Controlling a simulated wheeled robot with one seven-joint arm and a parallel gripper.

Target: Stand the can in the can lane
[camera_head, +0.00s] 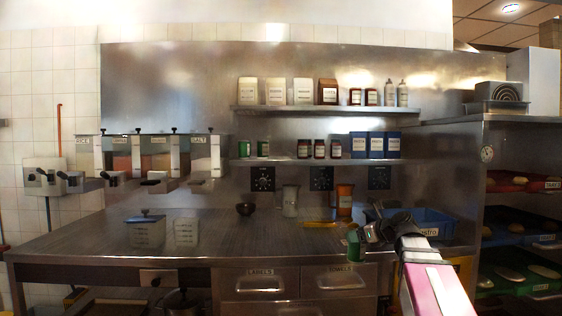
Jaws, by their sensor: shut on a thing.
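A green can (353,246) is at the tip of my gripper (367,235), above the front right part of the steel counter. My gripper is shut on the can and points left; my arm reaches in from the lower right. The can's tilt is too small to tell. Green cans (263,149) stand at the left of the lower wall shelf (285,161), apart from dark jars (319,149) further right. No lane marking or divider can be made out there.
Blue boxes (376,145) fill the shelf's right end. A blue bin (432,222) is behind my wrist. An orange-brown container (344,200), a metal cup (290,201) and a dark bowl (245,209) stand on the counter (225,240). The counter's middle is mostly clear.

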